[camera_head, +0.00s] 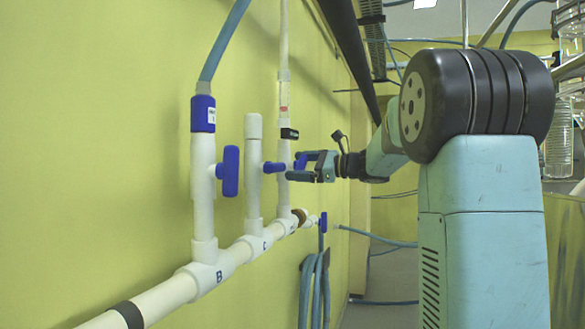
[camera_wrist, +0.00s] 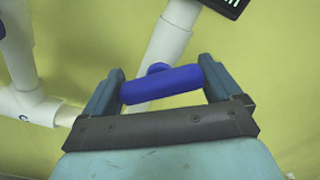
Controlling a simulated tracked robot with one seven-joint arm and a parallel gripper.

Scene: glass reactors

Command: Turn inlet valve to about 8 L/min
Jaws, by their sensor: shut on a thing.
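My gripper (camera_head: 312,166) reaches in from the right to the farthest of three white upright pipes. In the wrist view my gripper (camera_wrist: 162,72) has its two fingers at opposite ends of a blue valve handle (camera_wrist: 165,85) and is shut on it. The handle lies nearly level across the view, its right end slightly higher. In the head view only a small part of this blue handle (camera_head: 300,160) shows beside the fingers. A dark display (camera_head: 289,134) sits on the pipe above the valve; in the wrist view the display (camera_wrist: 229,4) is cut off and its reading cannot be told.
Nearer pipes carry other blue handles: one upright (camera_head: 228,171) on pipe B, one level (camera_head: 272,167) on pipe C. A white horizontal pipe (camera_head: 165,297) runs along the yellow wall (camera_head: 90,130). Blue hoses (camera_head: 315,290) hang below my gripper.

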